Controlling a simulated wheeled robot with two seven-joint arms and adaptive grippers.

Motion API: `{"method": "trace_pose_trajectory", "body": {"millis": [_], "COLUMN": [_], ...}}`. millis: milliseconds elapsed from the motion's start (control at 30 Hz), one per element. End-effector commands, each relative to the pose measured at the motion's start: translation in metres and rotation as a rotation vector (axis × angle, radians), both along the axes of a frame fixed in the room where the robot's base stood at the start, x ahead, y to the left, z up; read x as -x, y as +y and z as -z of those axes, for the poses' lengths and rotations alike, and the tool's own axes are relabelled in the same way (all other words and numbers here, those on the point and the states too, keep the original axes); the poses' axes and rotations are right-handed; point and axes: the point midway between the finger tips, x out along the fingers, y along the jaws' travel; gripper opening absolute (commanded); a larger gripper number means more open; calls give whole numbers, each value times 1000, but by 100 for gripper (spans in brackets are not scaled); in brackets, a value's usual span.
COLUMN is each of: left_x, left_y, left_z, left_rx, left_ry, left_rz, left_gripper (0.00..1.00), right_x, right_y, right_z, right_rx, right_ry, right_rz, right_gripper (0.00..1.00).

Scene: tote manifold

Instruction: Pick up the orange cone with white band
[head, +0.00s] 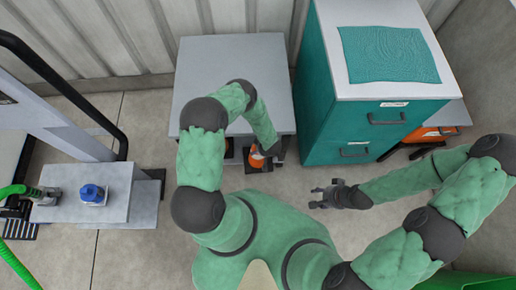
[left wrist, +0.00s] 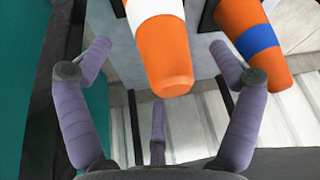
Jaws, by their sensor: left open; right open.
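The orange cone with white band (left wrist: 168,62) is in the upper middle of the left wrist view, its blunt orange tip toward me. My left gripper (left wrist: 160,52) is open, with purple fingers on both sides of the cone and a third below; none visibly grips it. In the head view an orange cone with a pale band (head: 257,159) shows below the table's front edge, beside my left forearm, which hides the left gripper there. An orange cone with blue band (left wrist: 257,36) stands to the right in the wrist view. My right gripper (head: 325,196) is open and empty.
A grey table (head: 200,75) stands above the cones. A teal cabinet (head: 318,90) with a white top is to its right. A bench with a blue knob (head: 92,193) is at the left. The floor around my right gripper looks clear.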

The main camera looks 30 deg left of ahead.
Motion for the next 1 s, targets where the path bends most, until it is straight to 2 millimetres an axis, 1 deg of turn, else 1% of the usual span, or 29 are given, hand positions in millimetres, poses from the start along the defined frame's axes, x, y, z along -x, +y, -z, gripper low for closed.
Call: {"method": "trace_pose_trajectory", "body": {"millis": [100, 300, 400, 500, 667, 700, 767, 800, 867, 900, 967, 1000], "left_x": [-6, -12, -14, -16, -16, -16, -16, -16, -16, -16, -16, -17], "left_y": [9, 18, 22, 24, 24, 24, 24, 24, 24, 24, 24, 24], "left_z": [1, 32, 44, 48, 46, 46, 46, 46, 46, 46, 46, 46], "left_rx": [-1, -1, 0, 0, -1, -1, -1, -1, -1, -1, -1, -1], "left_ry": [-2, -1, 0, -1, -1, -1, -1, -1, -1, -1, -1, -2], "left_rz": [-3, -3, -2, -2, -1, -1, -1, -1, -1, -1, -1, -1], "left_gripper": [92, 92, 92, 92, 92, 89, 72, 61, 44, 33, 16, 10], "right_x": [0, 0, 0, 0, 0, 0, 0, 0, 0, 0, 0, 0], "right_y": [0, 0, 0, 0, 0, 0, 0, 0, 0, 0, 0, 0], "right_z": [4, 21, 27, 28, 27, 27, 27, 27, 27, 27, 27, 27], "right_rx": [0, 0, 0, 0, 0, 0, 0, 0, 0, 0, 0, 0], "right_ry": [0, 0, 0, 0, 0, 0, 0, 0, 0, 0, 0, 0], "right_rz": [0, 0, 0, 0, 0, 0, 0, 0, 0, 0, 0, 0], "right_gripper": [48, 48, 48, 48, 48, 48, 48, 48, 48, 48, 48, 48]}}
